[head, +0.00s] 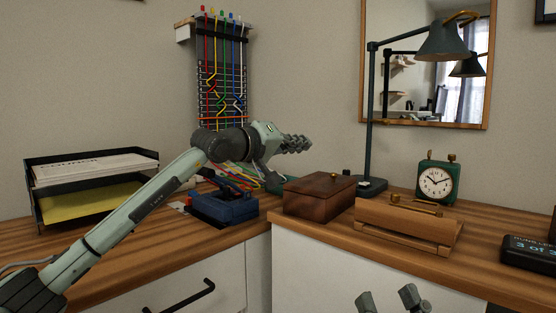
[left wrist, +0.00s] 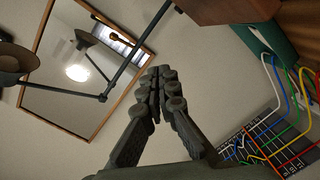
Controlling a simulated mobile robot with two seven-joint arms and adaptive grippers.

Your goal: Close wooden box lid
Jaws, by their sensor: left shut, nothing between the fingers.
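The dark reddish-brown wooden box (head: 305,207) stands on the desk near the inner corner. Its lid (head: 318,184), with a small knob on top, looks flat and down on the box; no open gap shows. My left gripper (head: 308,143) is in the air above and left of the box in the head view, fingers together, empty and apart from the lid. In the left wrist view its fingertips (left wrist: 160,76) are closed together, and a brown wooden surface (left wrist: 235,8) shows at the top edge. My right gripper (head: 390,299) shows at the bottom edge, its fingertips apart.
A light wooden piece with brass knobs (head: 405,224) stands right of the box. A desk lamp (head: 371,130) and green clock (head: 437,181) stand behind. A blue device (head: 223,208) and paper tray (head: 88,187) are left. A coloured-cable panel (head: 222,85) hangs behind.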

